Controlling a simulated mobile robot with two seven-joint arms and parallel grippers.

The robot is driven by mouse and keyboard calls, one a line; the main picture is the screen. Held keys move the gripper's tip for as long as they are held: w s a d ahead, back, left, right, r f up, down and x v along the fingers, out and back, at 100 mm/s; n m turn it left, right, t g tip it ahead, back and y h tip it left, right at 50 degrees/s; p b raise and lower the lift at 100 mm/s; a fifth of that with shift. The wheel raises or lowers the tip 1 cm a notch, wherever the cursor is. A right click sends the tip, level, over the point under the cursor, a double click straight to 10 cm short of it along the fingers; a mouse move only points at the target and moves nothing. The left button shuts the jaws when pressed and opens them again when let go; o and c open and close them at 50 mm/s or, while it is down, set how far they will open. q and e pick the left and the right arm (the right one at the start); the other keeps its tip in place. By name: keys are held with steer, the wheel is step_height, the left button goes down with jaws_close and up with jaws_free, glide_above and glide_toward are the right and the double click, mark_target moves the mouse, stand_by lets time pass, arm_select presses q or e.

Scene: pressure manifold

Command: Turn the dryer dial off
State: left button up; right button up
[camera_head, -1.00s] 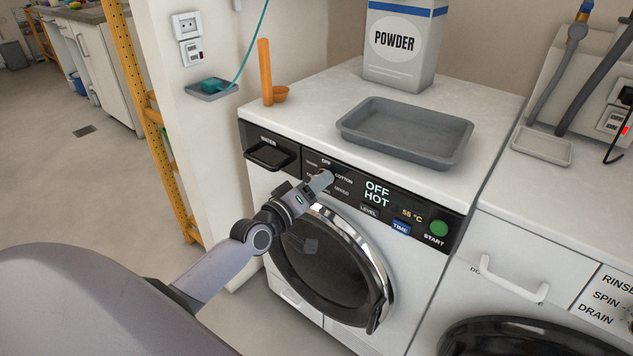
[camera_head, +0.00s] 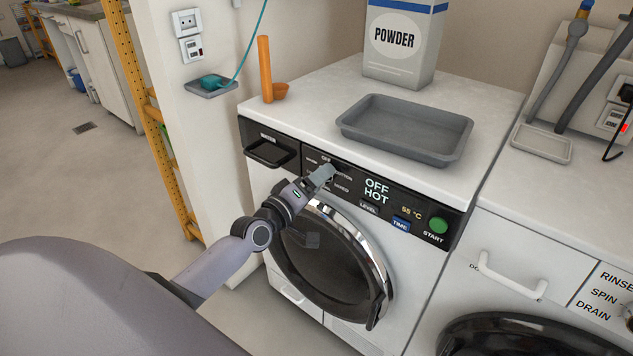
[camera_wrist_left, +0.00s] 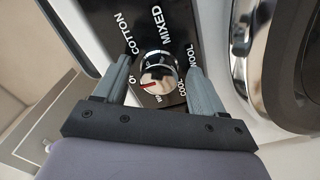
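The dryer (camera_head: 405,265) is a white front-loader with a black control panel. Its display (camera_head: 377,190) reads OFF HOT. The dryer dial (camera_wrist_left: 160,70) is a silver knob with a red mark, seen in the left wrist view. The mark points left, toward a label partly hidden by a finger; COTTON, MIXED and WOOL stand around the dial. My left gripper (camera_head: 324,174) is at the dial in the head view and hides it there. In the wrist view its two grey fingers (camera_wrist_left: 158,75) are apart, one on each side of the dial; contact cannot be told.
Below the dial is the round dryer door (camera_head: 330,262) with a chrome rim. A grey tray (camera_head: 405,147), a powder box (camera_head: 400,45) and an orange scoop (camera_head: 266,70) stand on top. A second machine (camera_head: 540,260) stands at the right.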

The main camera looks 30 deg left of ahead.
arm_select(q)
steer(key=s, duration=0.7)
steer(key=shift+a+p, duration=0.3)
steer(key=shift+p, duration=0.1)
steer(key=shift+s, duration=0.1)
stand_by(0.4)
steer(key=s+d+f+m+g+h, duration=0.1)
steer(key=s+d+f+m+g, duration=0.7)
steer(key=s+d+f+m, duration=0.85)
step_height(320, 180, up, 11)
steer(key=s+a+n+p, duration=0.1)
steer(key=s+n+p, duration=0.1)
steer(key=p, duration=1)
steer(key=shift+s+a+n, duration=0.35)
steer(key=shift+a+n, duration=0.05)
steer(key=shift+n, duration=0.05)
